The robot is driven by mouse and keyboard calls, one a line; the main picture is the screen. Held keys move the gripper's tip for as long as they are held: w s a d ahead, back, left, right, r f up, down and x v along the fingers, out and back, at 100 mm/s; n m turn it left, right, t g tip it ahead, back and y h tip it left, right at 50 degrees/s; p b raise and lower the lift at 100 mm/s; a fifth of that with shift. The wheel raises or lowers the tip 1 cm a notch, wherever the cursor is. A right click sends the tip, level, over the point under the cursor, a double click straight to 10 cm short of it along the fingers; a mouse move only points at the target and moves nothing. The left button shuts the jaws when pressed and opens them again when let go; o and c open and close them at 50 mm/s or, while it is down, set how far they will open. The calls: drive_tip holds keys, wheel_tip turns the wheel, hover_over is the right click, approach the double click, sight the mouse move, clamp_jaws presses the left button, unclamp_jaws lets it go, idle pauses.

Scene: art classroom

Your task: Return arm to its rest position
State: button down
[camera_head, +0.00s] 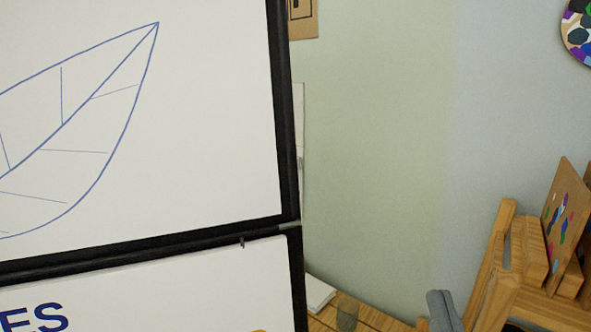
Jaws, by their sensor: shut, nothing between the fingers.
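I see no clear part of my gripper in the head view. A small grey shape (443,312) rises from the bottom edge, right of centre. Most of it is cut off, and I cannot tell whether it belongs to my arm.
A black-framed whiteboard (215,130) with a blue leaf drawing fills the left. A lower white panel (170,285) with blue letters hangs below it. A wooden easel (500,265) with a paint-spotted board (565,225) stands at the right. A painted palette (578,35) hangs on the pale wall.

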drive_tip(key=s+d+f+n+g+b, duration=0.1)
drive_tip(key=s+f+g, duration=0.8)
drive_tip(key=s+f, duration=1.5)
drive_tip(key=s+d, duration=0.1)
drive_tip(key=s, duration=0.3)
drive_tip(key=shift+s+f+b, duration=0.15)
drive_tip(key=shift+s+b, duration=0.05)
drive_tip(key=shift+b, duration=0.15)
